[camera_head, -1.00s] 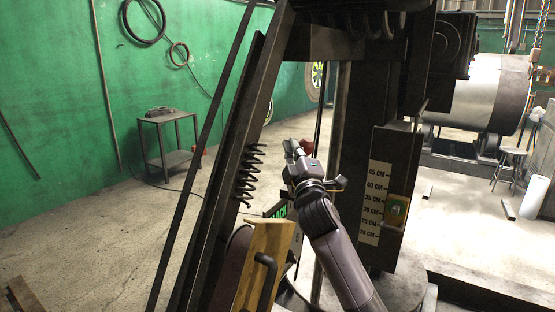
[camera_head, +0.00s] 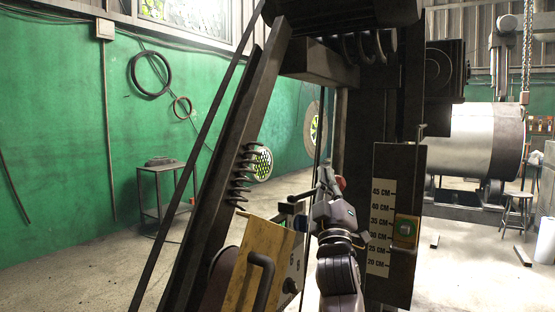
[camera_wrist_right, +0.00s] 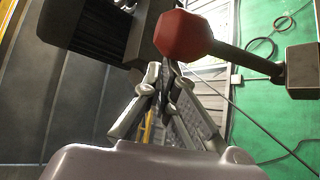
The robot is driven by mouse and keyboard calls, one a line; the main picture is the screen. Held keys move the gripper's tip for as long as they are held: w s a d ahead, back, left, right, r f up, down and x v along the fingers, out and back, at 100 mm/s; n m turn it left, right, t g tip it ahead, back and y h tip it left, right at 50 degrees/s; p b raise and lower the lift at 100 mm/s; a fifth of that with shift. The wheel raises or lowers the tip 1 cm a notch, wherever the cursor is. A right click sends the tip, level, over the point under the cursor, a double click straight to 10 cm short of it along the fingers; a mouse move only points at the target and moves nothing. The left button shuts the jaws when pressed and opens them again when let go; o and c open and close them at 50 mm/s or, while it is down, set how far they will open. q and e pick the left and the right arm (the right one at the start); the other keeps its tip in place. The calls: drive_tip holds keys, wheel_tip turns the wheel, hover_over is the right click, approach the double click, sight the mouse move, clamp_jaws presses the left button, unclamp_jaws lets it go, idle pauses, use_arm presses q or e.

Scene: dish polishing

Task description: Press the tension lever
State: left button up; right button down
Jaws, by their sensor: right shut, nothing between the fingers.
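The tension lever has a red faceted knob (camera_wrist_right: 183,33) on a dark rod (camera_wrist_right: 245,60), seen large at the top of the right wrist view. In the head view the red knob (camera_head: 341,183) shows small, just right of my right gripper's fingers and partly hidden by them. My right gripper (camera_head: 324,178) is shut and empty, pointing upward beside the machine's column. In the right wrist view its fingertips (camera_wrist_right: 167,68) meet just under the knob. I cannot tell whether they touch it. My left gripper is not in view.
A slanted dark beam with a coil spring (camera_head: 241,178) stands left of my right arm. A yellow panel (camera_head: 258,262) with a dark handle is below it.

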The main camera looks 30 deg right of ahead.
drive_tip(key=shift+s+a+f, duration=0.1)
drive_tip(key=shift+s+f, duration=0.05)
drive_tip(key=shift+f, duration=0.15)
idle(0.4)
drive_tip(key=v, duration=1.2)
drive_tip(key=shift+f, duration=0.1)
